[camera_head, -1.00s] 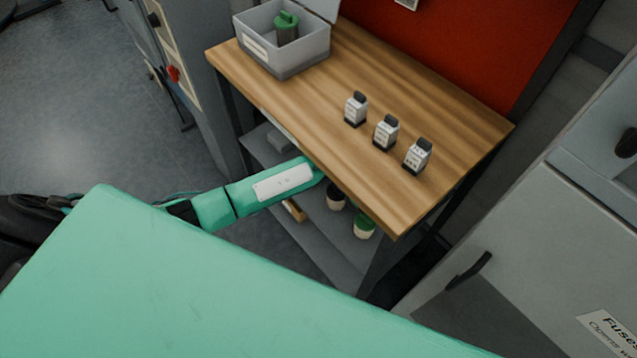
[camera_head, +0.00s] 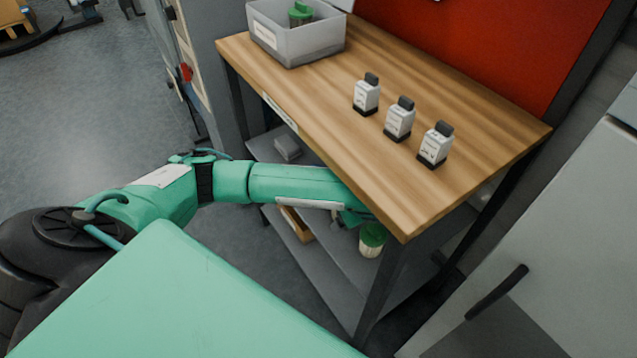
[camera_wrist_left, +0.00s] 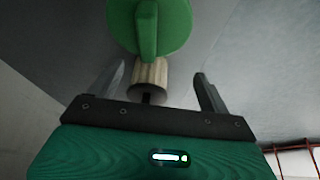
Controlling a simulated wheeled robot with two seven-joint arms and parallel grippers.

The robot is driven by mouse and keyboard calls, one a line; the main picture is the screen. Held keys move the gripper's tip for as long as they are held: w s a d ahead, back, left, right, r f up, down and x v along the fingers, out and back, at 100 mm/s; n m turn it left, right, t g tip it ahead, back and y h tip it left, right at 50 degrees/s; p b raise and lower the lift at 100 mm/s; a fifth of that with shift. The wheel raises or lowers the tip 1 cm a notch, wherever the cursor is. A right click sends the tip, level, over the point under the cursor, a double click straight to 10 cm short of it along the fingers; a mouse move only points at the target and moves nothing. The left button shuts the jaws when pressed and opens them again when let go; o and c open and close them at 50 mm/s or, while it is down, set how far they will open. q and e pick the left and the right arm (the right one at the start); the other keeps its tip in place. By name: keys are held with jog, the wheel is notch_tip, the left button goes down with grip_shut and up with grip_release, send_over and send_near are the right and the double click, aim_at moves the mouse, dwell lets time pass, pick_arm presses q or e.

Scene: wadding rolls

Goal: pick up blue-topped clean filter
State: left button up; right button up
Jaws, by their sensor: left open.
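No blue-topped filter shows in either view. A green-topped filter with a pale body (camera_head: 371,240) stands on the lower shelf under the table, partly hidden by my left arm. In the left wrist view, a round green cap with a raised handle (camera_wrist_left: 150,25) is just beyond my left gripper (camera_wrist_left: 160,78). A pale ribbed cylinder (camera_wrist_left: 150,73) shows below the cap, between the open fingers, with no visible finger contact. My right gripper is not in view.
The wooden tabletop (camera_head: 310,95) overhangs the grey shelf (camera_head: 335,265). Three white bottles with dark caps, the middle one (camera_head: 399,120), stand on top. A grey bin (camera_head: 310,43) holds another green-topped filter (camera_head: 300,14).

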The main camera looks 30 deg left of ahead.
pick_arm(q)
jog(key=w+a, duration=0.2)
jog(key=a, duration=0.1)
jog(key=w+a, duration=0.2)
jog(key=a, duration=0.2)
jog(key=w+a, duration=0.1)
jog(key=a, duration=0.3)
jog(key=shift+w+a+b, duration=0.25)
jog(key=shift+w+b, duration=0.05)
jog(key=shift+w, duration=0.1)
jog(key=a, duration=0.1)
jog(key=w+a, duration=0.1)
jog(key=a, duration=0.1)
jog(key=w+a, duration=0.1)
jog(key=shift+w+a, duration=0.1)
jog(key=shift+a, duration=0.25)
jog(key=shift+w+a+f+b, duration=0.1)
jog(key=shift+a+f+b, duration=0.05)
jog(key=shift+f+b, duration=0.2)
jog(key=shift+a+f, duration=0.1)
jog(key=shift+f, duration=0.15)
jog(key=c, duration=1)
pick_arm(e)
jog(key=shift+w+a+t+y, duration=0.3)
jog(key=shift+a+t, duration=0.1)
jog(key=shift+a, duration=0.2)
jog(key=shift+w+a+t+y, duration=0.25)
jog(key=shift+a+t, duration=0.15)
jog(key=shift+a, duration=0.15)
